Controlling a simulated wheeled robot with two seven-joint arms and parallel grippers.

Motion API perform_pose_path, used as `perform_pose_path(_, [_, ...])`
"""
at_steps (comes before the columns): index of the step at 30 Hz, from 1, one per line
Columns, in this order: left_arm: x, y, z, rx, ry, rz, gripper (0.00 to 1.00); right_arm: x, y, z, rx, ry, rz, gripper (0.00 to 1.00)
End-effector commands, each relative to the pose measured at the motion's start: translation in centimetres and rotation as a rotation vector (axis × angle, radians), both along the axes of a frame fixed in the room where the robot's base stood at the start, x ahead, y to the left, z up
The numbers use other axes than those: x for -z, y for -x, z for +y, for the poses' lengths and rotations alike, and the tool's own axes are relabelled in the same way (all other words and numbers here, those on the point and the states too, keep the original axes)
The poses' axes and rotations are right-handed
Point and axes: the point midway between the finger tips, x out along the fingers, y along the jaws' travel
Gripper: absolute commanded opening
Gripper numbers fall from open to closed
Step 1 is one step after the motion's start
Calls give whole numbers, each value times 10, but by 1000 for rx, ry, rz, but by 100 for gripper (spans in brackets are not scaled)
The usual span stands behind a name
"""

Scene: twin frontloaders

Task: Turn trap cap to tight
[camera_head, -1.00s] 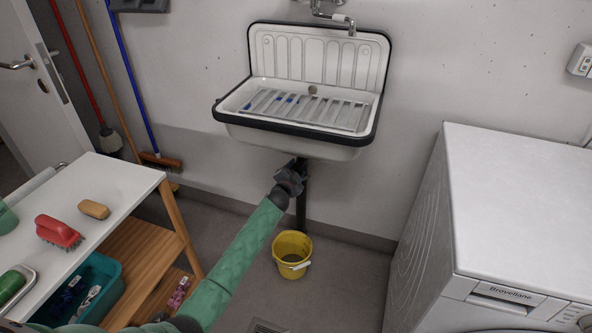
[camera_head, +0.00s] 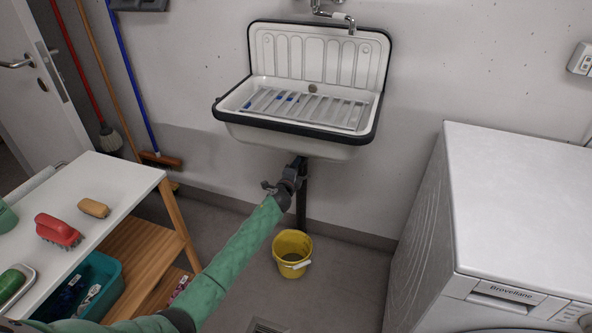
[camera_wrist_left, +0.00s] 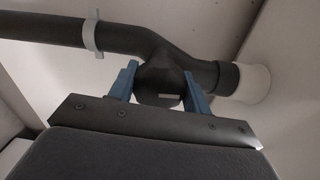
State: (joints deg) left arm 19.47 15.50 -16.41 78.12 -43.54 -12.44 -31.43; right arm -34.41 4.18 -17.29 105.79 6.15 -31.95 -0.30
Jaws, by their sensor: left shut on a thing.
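The trap cap (camera_wrist_left: 158,94) is a dark rounded piece on the dark drain pipe (camera_wrist_left: 120,38) in the left wrist view. My left gripper (camera_wrist_left: 160,84) has its two blue fingers on either side of the cap and is shut on it. A small pale mark shows on the cap's lower face. In the head view my left gripper (camera_head: 290,178) is under the sink (camera_head: 312,140), at the dark pipe, and hides the cap. How tight the cap sits cannot be told. My right gripper is not in view.
A yellow bucket (camera_head: 291,250) stands on the floor below the pipe. A white washing machine (camera_head: 530,190) is at the right. A white-topped table (camera_head: 120,185) with brushes is at the left.

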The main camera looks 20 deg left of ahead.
Motion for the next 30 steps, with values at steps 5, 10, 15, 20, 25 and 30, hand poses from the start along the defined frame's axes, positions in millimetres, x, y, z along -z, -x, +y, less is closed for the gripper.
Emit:
perform_pose_path(5, [2,1,-1,1,-61,1,26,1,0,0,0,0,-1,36])
perform_pose_path(10, [3,1,-1,2,-87,0,26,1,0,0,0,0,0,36])
perform_pose_path(15, [3,1,-1,2,-95,0,26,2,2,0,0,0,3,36])
perform_pose_path(20, [3,1,-1,2,-94,0,26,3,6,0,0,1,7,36])
perform_pose_path(25, [3,1,-1,2,-94,0,64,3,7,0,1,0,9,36])
perform_pose_path(30, [2,1,-1,1,-93,-1,70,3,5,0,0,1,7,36])
